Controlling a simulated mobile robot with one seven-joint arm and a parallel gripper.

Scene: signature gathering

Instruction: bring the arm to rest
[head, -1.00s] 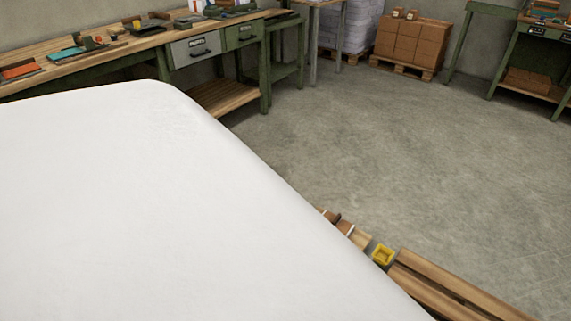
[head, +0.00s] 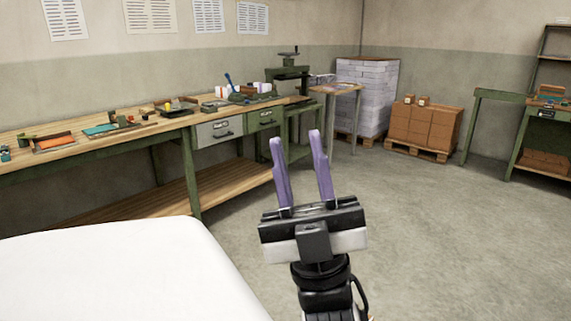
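My gripper (head: 296,140) shows in the middle of the head view, raised in front of me and pointing up and away. Its two purple fingers are apart, with nothing between them. The black gripper body and wrist sit below the fingers. Behind the gripper are the right end of the workbench and open floor. I see no contact between the gripper and anything. A large white rounded surface, which seems to be part of my own body, fills the lower left.
A long wooden-topped green workbench (head: 90,138) with tools runs along the left wall. A small table (head: 335,88), a paper stack (head: 366,95) and a pallet of brown boxes (head: 424,127) stand at the back. The grey floor (head: 440,230) at the right is clear.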

